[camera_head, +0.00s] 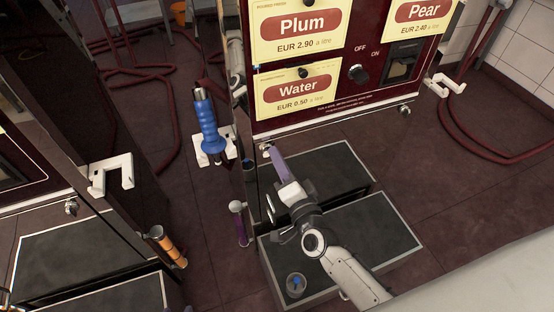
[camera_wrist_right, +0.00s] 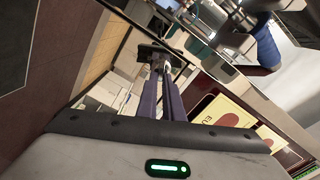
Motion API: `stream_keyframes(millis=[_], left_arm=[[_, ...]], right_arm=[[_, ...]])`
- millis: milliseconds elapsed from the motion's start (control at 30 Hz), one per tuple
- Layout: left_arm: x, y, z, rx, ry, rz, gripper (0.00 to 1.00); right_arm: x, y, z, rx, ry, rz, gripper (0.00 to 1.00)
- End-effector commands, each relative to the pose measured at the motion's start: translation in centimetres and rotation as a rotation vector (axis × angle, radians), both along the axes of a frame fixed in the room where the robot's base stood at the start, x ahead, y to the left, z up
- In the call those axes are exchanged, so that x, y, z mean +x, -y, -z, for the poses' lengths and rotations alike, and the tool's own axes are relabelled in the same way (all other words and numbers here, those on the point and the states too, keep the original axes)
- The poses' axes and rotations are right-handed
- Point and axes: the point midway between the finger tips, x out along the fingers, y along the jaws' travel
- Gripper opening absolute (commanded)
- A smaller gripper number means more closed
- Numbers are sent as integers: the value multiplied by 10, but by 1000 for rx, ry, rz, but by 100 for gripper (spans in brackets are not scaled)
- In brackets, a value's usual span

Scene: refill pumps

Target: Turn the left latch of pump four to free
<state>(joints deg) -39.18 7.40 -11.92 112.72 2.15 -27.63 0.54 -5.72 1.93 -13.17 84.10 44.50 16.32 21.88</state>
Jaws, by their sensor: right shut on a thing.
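The dark red pump with the Plum, Pear and Water labels (camera_head: 330,118) stands at the top centre of the head view. I cannot read a pump number on it. A small metal latch (camera_head: 265,146) is at its lower left front corner; a matching latch (camera_head: 405,109) is at the lower right. My right gripper (camera_head: 271,153) reaches up from below, its purple fingers at the left latch and shut on it. The fingertips also show in the right wrist view (camera_wrist_right: 157,62), against a dark piece. How the latch is turned is hidden. My left gripper is not in view.
A blue nozzle (camera_head: 209,128) hangs in a white holder left of the pump. A dark grey platform (camera_head: 360,235) lies below it. A small cup (camera_head: 296,284) stands on its near left part. Another pump with an empty white hook (camera_head: 112,176) is at left. Red hoses lie on the floor.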

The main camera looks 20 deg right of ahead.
Motion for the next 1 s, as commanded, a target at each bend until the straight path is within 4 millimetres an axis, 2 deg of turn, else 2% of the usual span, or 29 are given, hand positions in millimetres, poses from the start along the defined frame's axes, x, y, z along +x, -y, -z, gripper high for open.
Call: stream_keyframes(millis=[200, 500, 1000], left_arm=[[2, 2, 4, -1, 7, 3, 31], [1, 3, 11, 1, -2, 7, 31], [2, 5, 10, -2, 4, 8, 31]], right_arm=[[0, 0, 4, 189, -7, -2, 0], [0, 0, 6, 372, -13, -2, 0], [0, 0, 6, 461, -16, -2, 0]])
